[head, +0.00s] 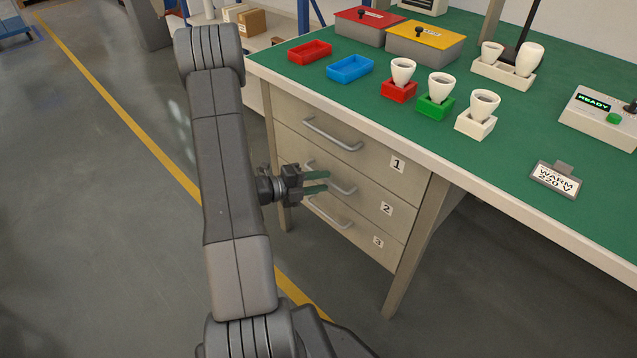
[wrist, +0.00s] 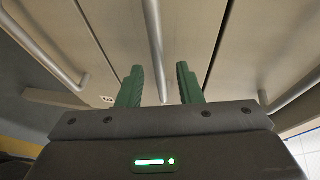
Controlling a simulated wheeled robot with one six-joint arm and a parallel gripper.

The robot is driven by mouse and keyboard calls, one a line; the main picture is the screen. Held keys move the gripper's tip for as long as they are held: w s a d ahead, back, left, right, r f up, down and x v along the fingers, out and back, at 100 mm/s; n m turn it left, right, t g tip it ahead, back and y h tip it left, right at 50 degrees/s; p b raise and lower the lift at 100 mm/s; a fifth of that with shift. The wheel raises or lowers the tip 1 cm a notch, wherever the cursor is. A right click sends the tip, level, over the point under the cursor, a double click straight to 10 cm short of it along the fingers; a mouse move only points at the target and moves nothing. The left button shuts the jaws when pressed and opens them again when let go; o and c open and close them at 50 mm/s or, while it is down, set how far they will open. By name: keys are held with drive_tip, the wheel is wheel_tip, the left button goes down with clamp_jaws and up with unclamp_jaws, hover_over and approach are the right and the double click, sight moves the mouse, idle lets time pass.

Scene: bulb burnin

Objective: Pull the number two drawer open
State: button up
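The number two drawer (head: 365,207) is the middle of three in the bench front. It is shut, its front level with the others. Its grey bar handle (head: 345,188) is partly hidden by my gripper (head: 318,182) in the head view. My gripper's green fingers are apart and point at this drawer's front. In the wrist view the handle bar (wrist: 156,45) runs between the two fingertips, with a gap on each side. I cannot tell how deep the bar sits between the fingers.
The number one drawer (head: 345,135) above and the number three drawer (head: 350,228) below are shut, with similar handles. The green benchtop (head: 520,140) overhangs the drawers and carries trays, bulb holders and a tester. A bench leg (head: 408,270) stands to the right. The floor in front is clear.

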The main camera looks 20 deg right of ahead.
clamp_jaws()
drive_tip(key=shift+a, duration=0.1)
